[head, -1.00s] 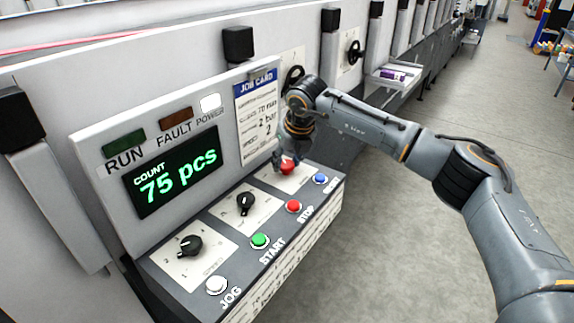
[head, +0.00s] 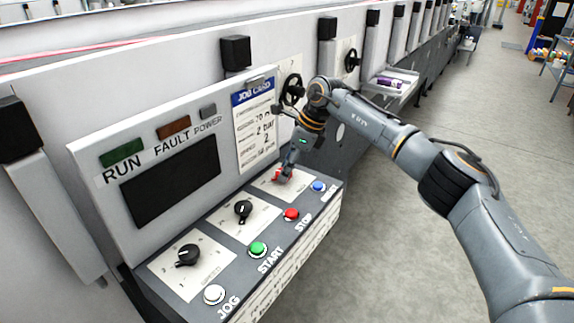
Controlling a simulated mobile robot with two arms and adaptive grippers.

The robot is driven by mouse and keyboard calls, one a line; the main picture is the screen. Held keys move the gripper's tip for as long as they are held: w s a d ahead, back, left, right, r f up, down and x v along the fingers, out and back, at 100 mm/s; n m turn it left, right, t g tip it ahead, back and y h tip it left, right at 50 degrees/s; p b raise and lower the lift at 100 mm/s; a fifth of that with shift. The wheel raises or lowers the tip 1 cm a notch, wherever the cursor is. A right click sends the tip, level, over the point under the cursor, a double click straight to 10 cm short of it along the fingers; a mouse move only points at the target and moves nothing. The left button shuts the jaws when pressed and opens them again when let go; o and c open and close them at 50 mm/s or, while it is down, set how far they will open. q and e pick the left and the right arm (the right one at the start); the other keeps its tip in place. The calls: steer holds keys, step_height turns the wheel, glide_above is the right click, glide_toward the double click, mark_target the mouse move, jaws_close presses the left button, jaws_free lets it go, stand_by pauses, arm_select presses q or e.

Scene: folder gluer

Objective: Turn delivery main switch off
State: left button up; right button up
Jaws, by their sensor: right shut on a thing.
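The control panel (head: 222,224) stands in front of me with its display (head: 170,184) dark and its POWER lamp (head: 208,111) unlit. A red rotary switch (head: 277,177) sits on a pale plate at the panel's far right end. My right gripper (head: 283,174) is down on this switch and shut on it, hiding part of it. The switch's exact pointer direction is too small to tell. My left gripper is not in view.
Two black knobs (head: 187,255) (head: 243,210) sit on the panel. In front of them are the white JOG button (head: 214,294), green START button (head: 257,250), red STOP button (head: 291,215) and a blue button (head: 318,186). A black handwheel (head: 292,90) is close behind my right arm.

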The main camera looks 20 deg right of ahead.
steer(key=shift+w+r+n+g+p, duration=0.15)
steer(key=shift+n+g+p, duration=0.4)
steer(key=shift+n, duration=1.25)
steer(key=o, duration=1.1)
steer(key=shift+g, duration=0.25)
steer(key=shift+d, duration=0.1)
steer(key=v, duration=1.1)
steer(key=shift+d+r, duration=0.25)
steer(key=shift+r, duration=0.05)
